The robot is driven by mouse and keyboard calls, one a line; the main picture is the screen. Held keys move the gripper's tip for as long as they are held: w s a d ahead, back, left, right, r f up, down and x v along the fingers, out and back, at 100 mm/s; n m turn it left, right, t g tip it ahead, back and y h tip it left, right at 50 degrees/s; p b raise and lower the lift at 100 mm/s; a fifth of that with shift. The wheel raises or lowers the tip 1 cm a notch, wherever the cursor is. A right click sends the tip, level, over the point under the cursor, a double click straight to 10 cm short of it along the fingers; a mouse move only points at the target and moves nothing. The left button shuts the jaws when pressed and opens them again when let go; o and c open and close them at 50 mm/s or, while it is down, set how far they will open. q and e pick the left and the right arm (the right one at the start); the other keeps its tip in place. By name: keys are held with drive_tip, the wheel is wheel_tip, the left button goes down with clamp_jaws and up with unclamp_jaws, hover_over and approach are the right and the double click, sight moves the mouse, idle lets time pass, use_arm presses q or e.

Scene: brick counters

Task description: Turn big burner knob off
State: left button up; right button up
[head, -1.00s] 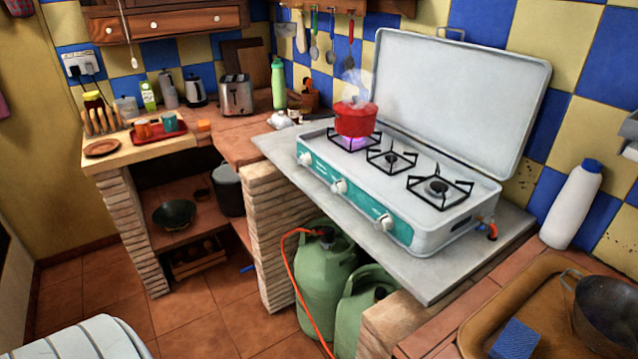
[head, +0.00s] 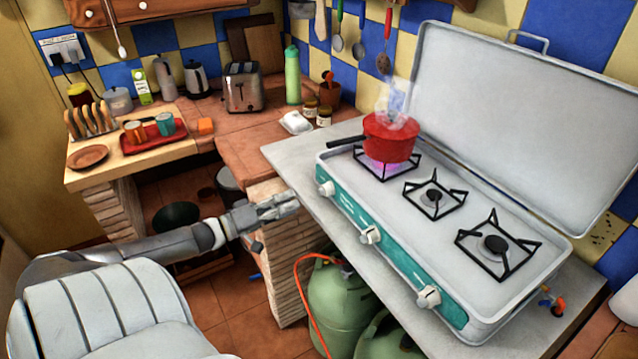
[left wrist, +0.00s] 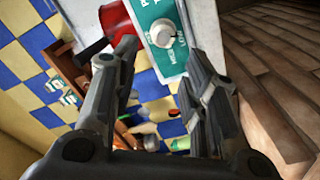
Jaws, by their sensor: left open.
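A white camping stove with a teal front panel (head: 395,248) stands on the grey counter slab. Three white knobs sit on the panel: left (head: 326,188), middle (head: 370,235) and right (head: 428,296). A red pot (head: 391,138) steams over a lit purple flame on the left burner. My left gripper (head: 288,204) is open and empty, left of the left knob and apart from it. In the left wrist view the left knob (left wrist: 164,33) shows beyond and between the open fingertips (left wrist: 160,55), with the red pot beside it. My right gripper is out of view.
The raised stove lid (head: 510,130) stands behind the burners. Green gas bottles (head: 340,305) with an orange hose stand below the slab. Open space lies in front of the panel.

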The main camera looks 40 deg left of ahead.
sight(319, 191)
use_arm(q)
drive_tip(key=b+x, duration=0.4)
drive_tip(key=x, duration=0.1)
drive_tip(key=b+x, duration=0.3)
drive_tip(key=shift+w+f, duration=0.2)
drive_tip(key=shift+f, duration=0.2)
drive_tip(key=shift+b+x, duration=0.75)
drive_tip(key=shift+x, duration=0.15)
drive_tip(key=shift+w+r, duration=0.15)
drive_tip(key=shift+r, duration=0.05)
drive_tip(key=shift+c, duration=0.5)
drive_tip(key=c, duration=0.6)
drive_tip(key=shift+c, duration=0.2)
